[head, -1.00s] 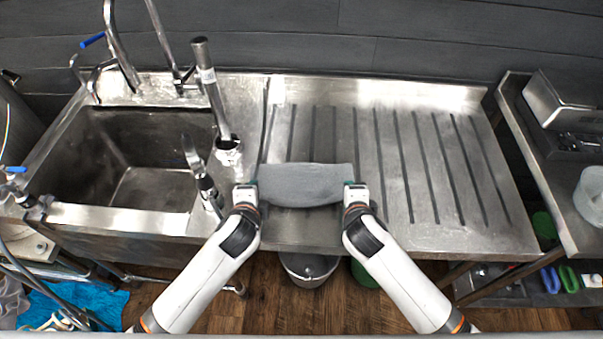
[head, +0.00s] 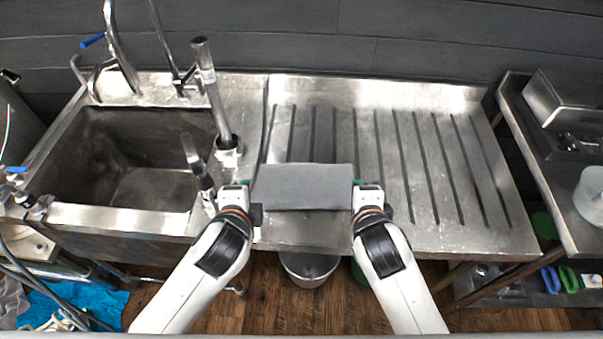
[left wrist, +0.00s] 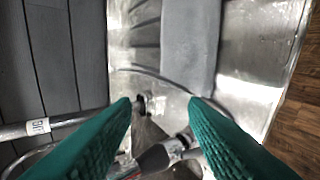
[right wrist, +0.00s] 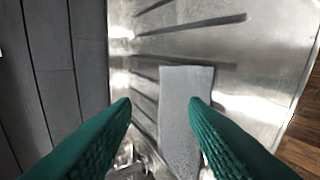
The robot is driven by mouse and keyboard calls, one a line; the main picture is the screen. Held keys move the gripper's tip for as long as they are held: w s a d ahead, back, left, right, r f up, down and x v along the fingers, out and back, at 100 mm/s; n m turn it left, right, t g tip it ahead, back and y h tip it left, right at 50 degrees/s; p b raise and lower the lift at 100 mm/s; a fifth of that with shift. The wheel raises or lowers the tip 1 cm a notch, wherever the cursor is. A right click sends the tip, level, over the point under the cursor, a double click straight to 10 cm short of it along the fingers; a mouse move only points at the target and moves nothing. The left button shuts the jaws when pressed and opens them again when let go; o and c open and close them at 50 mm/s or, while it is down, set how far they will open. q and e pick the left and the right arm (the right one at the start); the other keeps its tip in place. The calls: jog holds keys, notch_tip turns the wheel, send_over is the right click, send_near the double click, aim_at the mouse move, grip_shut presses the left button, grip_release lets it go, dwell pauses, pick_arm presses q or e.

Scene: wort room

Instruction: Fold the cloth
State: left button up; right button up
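The grey cloth (head: 303,187) lies flat as a neat, wide rectangle on the steel drainboard, near its front edge. It also shows in the left wrist view (left wrist: 190,45) and in the right wrist view (right wrist: 183,110). My left gripper (head: 246,184) is at the cloth's left end, and its green fingers (left wrist: 163,102) are spread with nothing between them. My right gripper (head: 357,184) is just off the cloth's right end, and its green fingers (right wrist: 161,102) are also spread apart and empty. Neither gripper holds the cloth.
A deep sink (head: 150,160) with taps is on the left. Upright metal pipes (head: 213,95) stand between the sink and the cloth, close to my left gripper. The grooved drainboard (head: 440,215) is clear to the right. A side table (head: 540,165) stands at the far right.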

jog(key=shift+w, duration=0.1)
dwell(0.3)
